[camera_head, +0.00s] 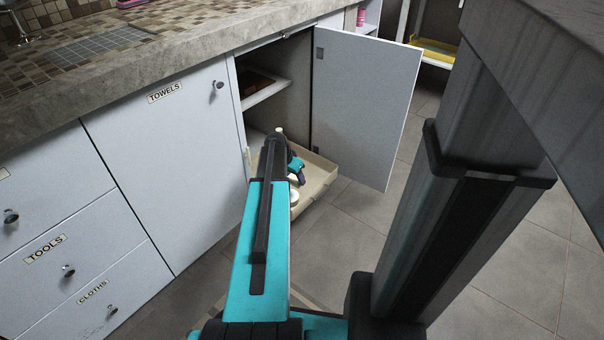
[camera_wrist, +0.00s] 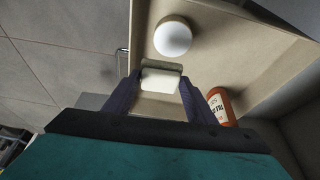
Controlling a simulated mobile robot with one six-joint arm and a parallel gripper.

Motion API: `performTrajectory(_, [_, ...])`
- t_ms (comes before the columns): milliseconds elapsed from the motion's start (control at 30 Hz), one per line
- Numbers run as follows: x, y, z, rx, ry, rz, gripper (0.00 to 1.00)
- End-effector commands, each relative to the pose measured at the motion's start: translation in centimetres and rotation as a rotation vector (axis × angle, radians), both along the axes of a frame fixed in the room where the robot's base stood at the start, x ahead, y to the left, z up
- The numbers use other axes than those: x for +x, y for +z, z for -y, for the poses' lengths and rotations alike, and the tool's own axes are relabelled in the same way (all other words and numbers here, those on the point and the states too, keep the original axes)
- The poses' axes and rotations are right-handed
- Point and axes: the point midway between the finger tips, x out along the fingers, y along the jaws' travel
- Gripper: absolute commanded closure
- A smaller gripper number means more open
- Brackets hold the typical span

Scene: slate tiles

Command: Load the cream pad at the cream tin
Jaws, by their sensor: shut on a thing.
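The cream pad (camera_wrist: 160,80) is a pale block between the two dark fingers of my gripper (camera_wrist: 161,82) in the wrist view. My gripper is shut on it. The cream tin (camera_wrist: 172,38), round with a pale top, stands in the pull-out tray just beyond the pad. In the picture the pad is below the tin, with a gap between them. In the head view my gripper (camera_head: 297,172) is over the tray, partly hidden by my arm. A pale round top, apparently the tin (camera_head: 294,197), shows beside my arm there. The pad cannot be made out in the head view.
The pull-out tray (camera_head: 322,174) has low beige walls and juts from the open cupboard. The open cupboard door (camera_head: 368,105) is on the tray's right. Tiled floor (camera_head: 352,225) beyond is clear.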

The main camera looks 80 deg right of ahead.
Motion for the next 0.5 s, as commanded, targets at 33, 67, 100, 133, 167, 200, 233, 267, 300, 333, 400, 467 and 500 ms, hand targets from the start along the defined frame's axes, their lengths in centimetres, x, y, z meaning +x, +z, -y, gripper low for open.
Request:
performTrajectory(33, [0.5,-0.2,-0.7,-0.001,0.009,-0.001,0.67])
performTrajectory(67, [1.0,-0.4,-0.8,-0.002,0.016,-0.001,0.67])
performTrajectory(100, [1.4,-0.5,-1.0,-0.003,0.023,-0.001,0.67])
performTrajectory(133, [1.7,-0.5,-1.0,-0.003,0.026,0.000,0.67])
performTrajectory(167, [2.0,-0.6,-0.9,-0.003,0.030,-0.001,0.67])
performTrajectory(200, [2.2,-0.6,-0.9,-0.004,0.033,-0.001,0.67])
performTrajectory(233, [2.3,-0.6,-0.9,-0.004,0.034,-0.001,0.67])
performTrajectory(267, [2.3,-0.6,-0.9,-0.004,0.034,-0.001,0.67])
performTrajectory(300, [2.4,-0.6,-0.9,-0.004,0.035,-0.001,0.67])
performTrajectory(333, [2.3,-0.5,-0.9,-0.004,0.035,-0.001,0.67])
performTrajectory(400, [2.3,-0.5,-0.9,-0.003,0.034,0.000,0.67])
performTrajectory(467, [2.3,-0.5,-0.9,-0.003,0.034,0.000,0.67])
performTrajectory(500, [2.3,-0.5,-0.9,-0.003,0.034,0.000,0.67])
